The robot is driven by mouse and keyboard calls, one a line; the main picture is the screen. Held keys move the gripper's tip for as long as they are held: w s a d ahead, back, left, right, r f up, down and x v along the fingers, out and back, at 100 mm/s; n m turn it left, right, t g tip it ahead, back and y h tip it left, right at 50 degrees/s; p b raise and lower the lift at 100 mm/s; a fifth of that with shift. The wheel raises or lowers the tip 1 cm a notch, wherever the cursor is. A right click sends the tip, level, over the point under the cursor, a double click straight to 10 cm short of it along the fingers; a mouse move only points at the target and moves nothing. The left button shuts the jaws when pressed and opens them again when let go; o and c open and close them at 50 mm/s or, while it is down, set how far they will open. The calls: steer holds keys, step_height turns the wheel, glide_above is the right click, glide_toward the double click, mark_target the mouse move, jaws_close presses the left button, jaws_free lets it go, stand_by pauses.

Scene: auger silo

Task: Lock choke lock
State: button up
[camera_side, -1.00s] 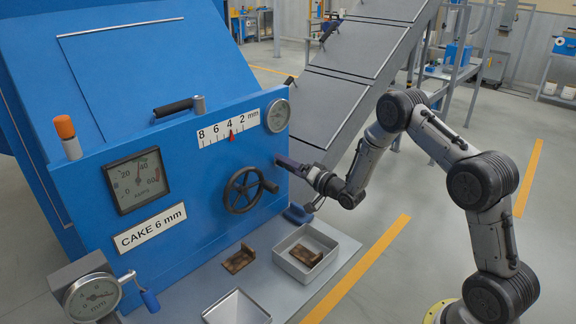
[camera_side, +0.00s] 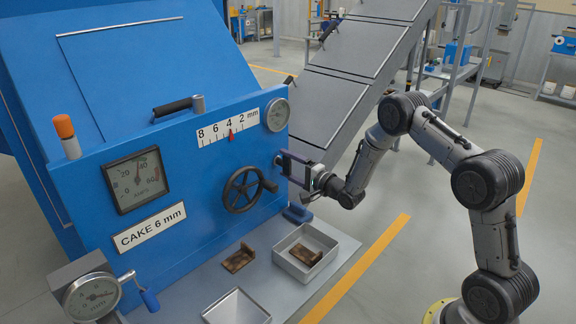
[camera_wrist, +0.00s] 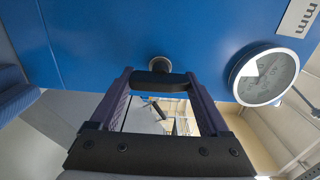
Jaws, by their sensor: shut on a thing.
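The choke lock (camera_wrist: 161,79) is a short black bar handle on a round stem, on the blue panel right of the black handwheel (camera_side: 243,190). In the wrist view the bar lies across, between the two purple fingers of my gripper (camera_wrist: 158,75), which is shut on it. The mm scale (camera_side: 228,123) above the handwheel has a red pointer near 4. A sign (camera_side: 149,228) reads CAKE 6 mm.
A square gauge (camera_side: 136,180) and a round gauge (camera_side: 277,115) are on the panel. A grey sloping chute (camera_side: 350,90) rises behind my gripper.

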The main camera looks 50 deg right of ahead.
stand_by(0.4)
steer(key=o, duration=1.2)
steer(key=s, duration=1.4)
